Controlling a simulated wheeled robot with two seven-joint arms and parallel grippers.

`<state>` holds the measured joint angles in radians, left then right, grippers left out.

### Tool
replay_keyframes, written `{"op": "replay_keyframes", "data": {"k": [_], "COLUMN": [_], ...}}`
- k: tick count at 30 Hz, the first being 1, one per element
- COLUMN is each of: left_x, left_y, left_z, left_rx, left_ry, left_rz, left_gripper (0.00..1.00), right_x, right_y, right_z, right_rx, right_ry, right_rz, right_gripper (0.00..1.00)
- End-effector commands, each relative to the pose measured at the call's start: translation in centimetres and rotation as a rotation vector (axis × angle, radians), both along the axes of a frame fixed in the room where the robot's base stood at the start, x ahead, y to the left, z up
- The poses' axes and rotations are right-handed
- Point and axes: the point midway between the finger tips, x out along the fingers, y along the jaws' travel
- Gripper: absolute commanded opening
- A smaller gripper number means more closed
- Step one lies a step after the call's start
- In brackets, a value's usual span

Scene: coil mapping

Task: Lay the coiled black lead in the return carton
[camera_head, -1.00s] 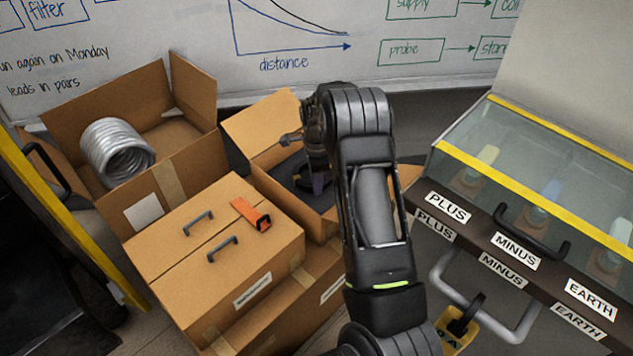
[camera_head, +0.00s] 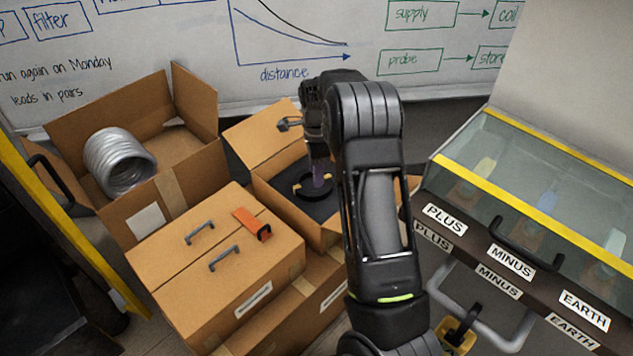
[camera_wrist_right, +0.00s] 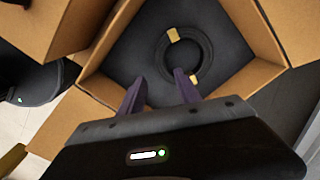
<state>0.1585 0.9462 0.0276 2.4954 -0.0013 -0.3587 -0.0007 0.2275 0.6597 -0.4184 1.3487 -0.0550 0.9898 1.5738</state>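The coiled black lead (camera_head: 328,189) is a dark ring with tan bands. It lies flat on the dark floor of the open return carton (camera_head: 262,193), and shows whole in the right wrist view (camera_wrist_right: 205,62). My right gripper (camera_head: 319,172) reaches down into this carton. In the right wrist view its two purple fingers (camera_wrist_right: 160,80) stand apart with nothing between them. The right-hand fingertip is close to the ring's edge; I cannot tell if it touches. My left gripper is not in view.
An open carton (camera_head: 190,172) with a silver coiled duct (camera_head: 118,162) stands at the left. A closed carton (camera_head: 215,262) with two handles and an orange clip (camera_head: 252,224) is in front. A glass-lidded case (camera_head: 540,165) labelled PLUS, MINUS, EARTH stands at the right.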

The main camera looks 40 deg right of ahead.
Motion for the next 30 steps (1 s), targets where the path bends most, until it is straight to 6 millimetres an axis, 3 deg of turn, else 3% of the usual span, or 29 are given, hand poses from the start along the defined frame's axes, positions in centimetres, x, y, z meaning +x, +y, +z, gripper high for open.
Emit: {"op": "replay_keyframes", "data": {"k": [3,9,30], "left_x": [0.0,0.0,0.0], "left_y": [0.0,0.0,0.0], "left_z": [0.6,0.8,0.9], "left_rx": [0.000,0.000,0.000], "left_ry": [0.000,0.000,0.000], "left_rz": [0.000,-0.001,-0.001], "left_gripper": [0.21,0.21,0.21], "right_x": [0.0,0.0,0.0], "right_y": [0.0,0.0,0.0], "right_z": [2.3,3.9,4.1], "right_rx": [-0.001,-0.001,0.000], "right_ry": [-0.002,0.000,0.000], "right_rz": [0.000,-0.001,-0.001], "right_gripper": [0.40,0.40,0.40]}}
